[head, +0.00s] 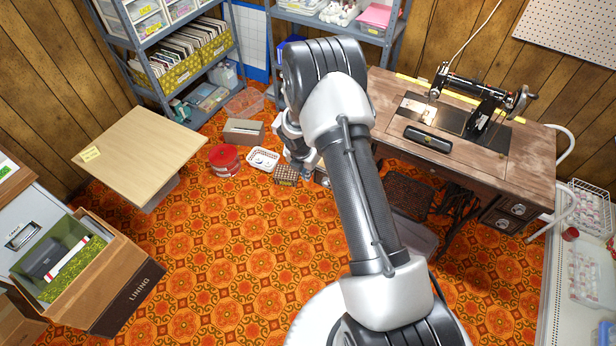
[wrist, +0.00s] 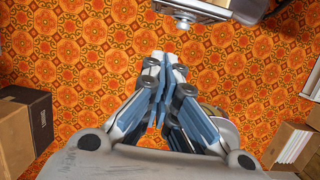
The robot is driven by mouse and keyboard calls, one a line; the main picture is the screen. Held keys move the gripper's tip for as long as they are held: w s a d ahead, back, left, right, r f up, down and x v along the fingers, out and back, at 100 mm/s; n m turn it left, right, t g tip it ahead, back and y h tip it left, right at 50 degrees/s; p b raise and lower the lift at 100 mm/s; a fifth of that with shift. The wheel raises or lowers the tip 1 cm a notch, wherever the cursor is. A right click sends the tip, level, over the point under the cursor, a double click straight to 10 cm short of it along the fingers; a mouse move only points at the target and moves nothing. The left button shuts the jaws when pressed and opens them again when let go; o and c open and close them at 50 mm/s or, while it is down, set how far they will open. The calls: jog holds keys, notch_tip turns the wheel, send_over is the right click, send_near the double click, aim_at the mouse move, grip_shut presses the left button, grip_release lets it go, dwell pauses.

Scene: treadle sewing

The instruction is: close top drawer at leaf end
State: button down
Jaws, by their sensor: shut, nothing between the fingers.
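The sewing table (head: 470,165) stands at the right in the head view, with a black sewing machine (head: 485,95) on its worn wooden top. Its left end, on the side of my arm, is mostly hidden behind the arm. My gripper (head: 302,170) is low beside that end, partly covered by my own wrist. In the wrist view my gripper (wrist: 165,72) is shut and empty, over the floor. A drawer-like box with a metal pull (wrist: 183,22) crosses the top of that view, apart from the fingertips. How far it stands out is not clear.
A red round tin (head: 224,160), a white basket (head: 263,159) and a cardboard box (head: 243,132) are on the floor left of my gripper. A pale wooden table (head: 140,150) stands farther left. Patterned floor (head: 240,250) is open in front.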

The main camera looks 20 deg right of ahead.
jog(key=w+d+f+b, duration=0.3)
jog(key=d+f+b, duration=0.1)
jog(key=f, duration=0.4)
jog(key=shift+w+d+f, duration=0.2)
jog(key=shift+w+d, duration=0.15)
jog(key=shift+d, duration=0.1)
